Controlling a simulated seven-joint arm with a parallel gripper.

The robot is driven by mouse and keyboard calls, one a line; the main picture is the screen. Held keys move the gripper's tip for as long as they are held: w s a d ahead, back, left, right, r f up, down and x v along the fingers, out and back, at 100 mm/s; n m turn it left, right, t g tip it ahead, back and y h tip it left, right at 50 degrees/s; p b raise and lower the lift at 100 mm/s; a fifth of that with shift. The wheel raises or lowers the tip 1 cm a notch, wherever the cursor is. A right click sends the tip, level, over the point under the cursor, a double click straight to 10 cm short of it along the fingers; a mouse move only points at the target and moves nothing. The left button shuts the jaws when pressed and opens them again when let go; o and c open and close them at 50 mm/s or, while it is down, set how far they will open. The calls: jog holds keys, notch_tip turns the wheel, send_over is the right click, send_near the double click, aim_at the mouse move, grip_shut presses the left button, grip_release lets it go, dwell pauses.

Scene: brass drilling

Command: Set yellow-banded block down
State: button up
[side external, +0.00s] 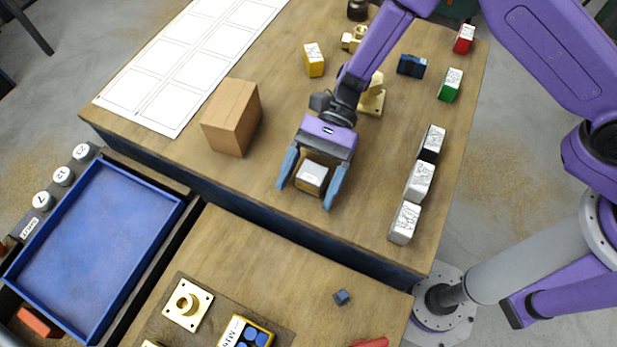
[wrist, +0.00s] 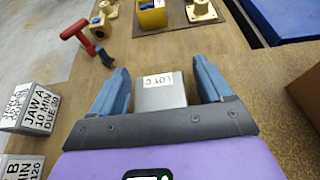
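In the wrist view this block (wrist: 162,93) looks grey, with a white label reading "LOT C". My gripper (wrist: 161,66) is open, with a gap between each blue finger and the block. The block looks upright and seems to rest on the wood; its underside is hidden. Another yellow block (side external: 314,60) with a white label stands farther back on the bench.
A cardboard box (side external: 231,118) stands left of my gripper. Several grey labelled blocks (side external: 419,181) line the right side, with green (side external: 450,85), blue (side external: 411,66) and red (side external: 464,39) blocks behind. A front bench holds brass parts (side external: 188,305). A blue tray (side external: 95,250) is at left.

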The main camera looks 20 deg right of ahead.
jog(key=shift+w+d+r, duration=0.1)
jog(key=shift+w+r, duration=0.05)
jog(key=shift+r, duration=0.05)
jog(key=v, duration=1.1)
jog(key=shift+w+d+r, duration=0.2)
jog(key=shift+d, duration=0.05)
jog(key=s+d+r+n+t+h, duration=0.3)
jog(key=s+d+n, duration=0.3)
jog(key=d, duration=0.4)
jog(key=s+d+r+n+t+h, duration=0.3)
jog(key=s+d+n, duration=0.3)
jog(key=d+n, duration=0.2)
jog(key=s+d+r+n+t+h, duration=0.3)
jog(key=s+d+r+n, duration=0.2)
jog(key=d, duration=0.7)
jog(key=s+n, duration=0.1)
jog(key=n, duration=0.1)
jog(key=shift+s+d+n+t, duration=0.2)
jog(key=shift+s+n+t, duration=0.1)
jog(key=shift+t, duration=0.1)
